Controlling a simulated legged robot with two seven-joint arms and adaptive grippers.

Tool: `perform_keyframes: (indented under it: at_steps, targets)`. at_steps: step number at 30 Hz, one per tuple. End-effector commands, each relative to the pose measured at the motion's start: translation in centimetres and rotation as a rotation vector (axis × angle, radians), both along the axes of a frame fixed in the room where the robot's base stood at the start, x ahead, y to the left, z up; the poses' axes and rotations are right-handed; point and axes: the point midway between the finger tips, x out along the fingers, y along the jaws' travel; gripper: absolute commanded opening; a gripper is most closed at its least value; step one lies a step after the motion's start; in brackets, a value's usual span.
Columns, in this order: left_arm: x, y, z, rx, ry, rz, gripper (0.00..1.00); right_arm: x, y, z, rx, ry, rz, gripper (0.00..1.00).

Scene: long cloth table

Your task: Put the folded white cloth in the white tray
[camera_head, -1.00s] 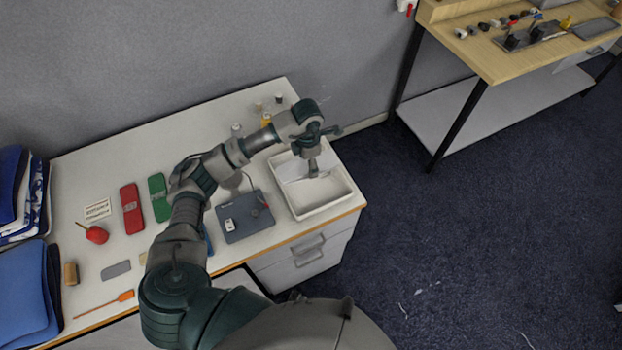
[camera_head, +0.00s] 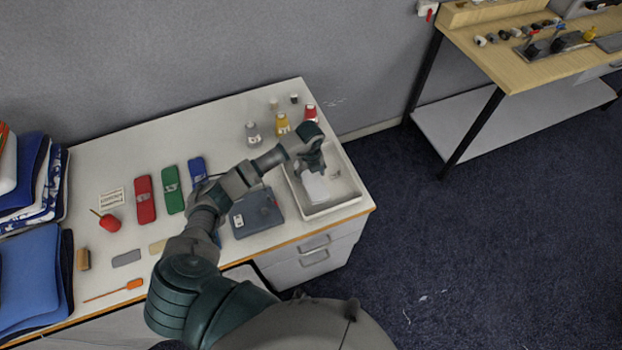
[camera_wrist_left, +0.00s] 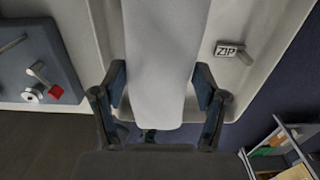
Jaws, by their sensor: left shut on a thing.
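The folded white cloth (camera_head: 316,188) is between the fingers of my left gripper (camera_head: 312,168), which is shut on it. It hangs over the white tray (camera_head: 337,207) at the table's right end. In the left wrist view the cloth (camera_wrist_left: 165,60) is a long pale strip running between the two fingers of my left gripper (camera_wrist_left: 160,92). The tray's pale floor and wall (camera_wrist_left: 262,45) show beside it. Whether the cloth touches the tray floor is hard to tell. My right gripper is not in view.
A small item marked ZIP (camera_wrist_left: 230,50) lies in the tray. A blue-grey box (camera_head: 256,213) sits just left of the tray. Small bottles (camera_head: 282,124) stand behind it. Red, green and blue cases (camera_head: 172,188) lie further left, and folded blue cloths (camera_head: 30,275) are at the far left.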

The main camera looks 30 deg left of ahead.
Motion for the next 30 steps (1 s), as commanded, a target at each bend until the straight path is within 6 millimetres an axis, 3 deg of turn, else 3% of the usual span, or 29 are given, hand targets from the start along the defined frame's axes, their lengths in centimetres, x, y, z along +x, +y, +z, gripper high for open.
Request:
perform_keyframes:
  at_steps: [9,14,15,18,30]
  targets:
    - [-0.1,0.5,-3.9,-0.003,0.003,-0.001,0.34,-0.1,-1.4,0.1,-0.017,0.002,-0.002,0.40]
    - [0.0,0.4,-4.0,-0.001,0.000,-0.002,0.34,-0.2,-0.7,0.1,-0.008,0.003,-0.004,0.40]
    - [0.0,0.3,-4.0,-0.001,0.001,-0.002,0.75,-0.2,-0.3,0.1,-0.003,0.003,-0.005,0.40]
    - [0.0,0.3,-4.0,0.000,0.001,-0.002,0.97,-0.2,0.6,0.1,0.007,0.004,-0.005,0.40]
    - [0.0,0.3,-3.5,-0.001,-0.001,-0.002,0.97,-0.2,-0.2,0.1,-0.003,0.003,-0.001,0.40]
